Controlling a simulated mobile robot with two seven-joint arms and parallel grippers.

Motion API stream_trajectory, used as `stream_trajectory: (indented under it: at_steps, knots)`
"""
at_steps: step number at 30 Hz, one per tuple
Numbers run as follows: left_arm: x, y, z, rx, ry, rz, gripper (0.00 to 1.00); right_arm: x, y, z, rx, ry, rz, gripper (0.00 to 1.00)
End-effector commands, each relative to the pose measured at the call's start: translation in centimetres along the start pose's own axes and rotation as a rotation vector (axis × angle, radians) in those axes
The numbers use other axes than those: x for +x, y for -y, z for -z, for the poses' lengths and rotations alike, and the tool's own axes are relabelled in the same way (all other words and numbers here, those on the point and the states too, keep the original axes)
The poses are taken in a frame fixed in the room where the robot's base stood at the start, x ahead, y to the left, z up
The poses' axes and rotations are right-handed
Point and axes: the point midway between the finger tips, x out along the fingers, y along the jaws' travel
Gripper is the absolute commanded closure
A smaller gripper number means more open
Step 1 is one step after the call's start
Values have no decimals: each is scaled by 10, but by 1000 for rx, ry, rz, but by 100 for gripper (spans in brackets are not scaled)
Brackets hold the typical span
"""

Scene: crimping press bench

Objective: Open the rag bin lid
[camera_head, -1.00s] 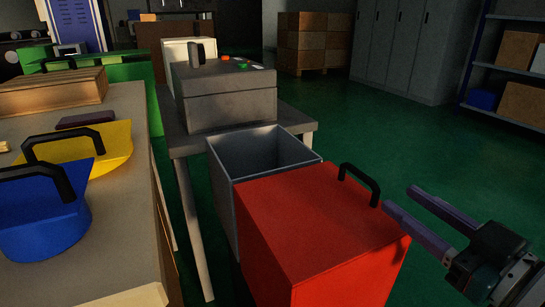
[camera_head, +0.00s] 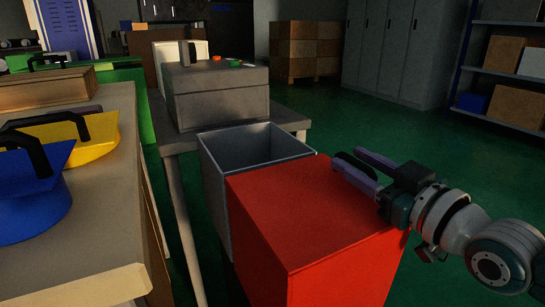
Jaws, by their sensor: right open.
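The red bin (camera_head: 309,222) stands at the lower middle of the head view, its flat red top closed. A black handle (camera_head: 352,160) stands on the far right part of that top. My right gripper (camera_head: 352,164) reaches in from the right with its two purple fingers apart, one on each side of the handle as seen here. The fingers partly hide the handle, and I cannot tell whether they touch it. My left gripper is not in view.
An open grey bin (camera_head: 213,187) stands directly behind the red one. A grey table (camera_head: 172,143) with a grey box machine (camera_head: 217,97) is behind it. Green floor at right is clear.

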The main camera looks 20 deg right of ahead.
Motion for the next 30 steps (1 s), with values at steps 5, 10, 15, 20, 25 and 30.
stream_trajectory:
  at_steps: [5,10,15,20,25,30]
  knots:
    - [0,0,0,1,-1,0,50,0,0,0,0,0,0,69]
    - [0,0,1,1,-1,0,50,0,0,0,0,0,0,88]
    - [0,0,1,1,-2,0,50,0,0,0,0,0,0,100]
    - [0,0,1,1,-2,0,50,0,0,0,0,0,0,100]
    - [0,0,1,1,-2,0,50,0,0,0,-1,0,0,100]
    - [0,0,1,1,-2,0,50,0,0,0,-1,0,0,100]
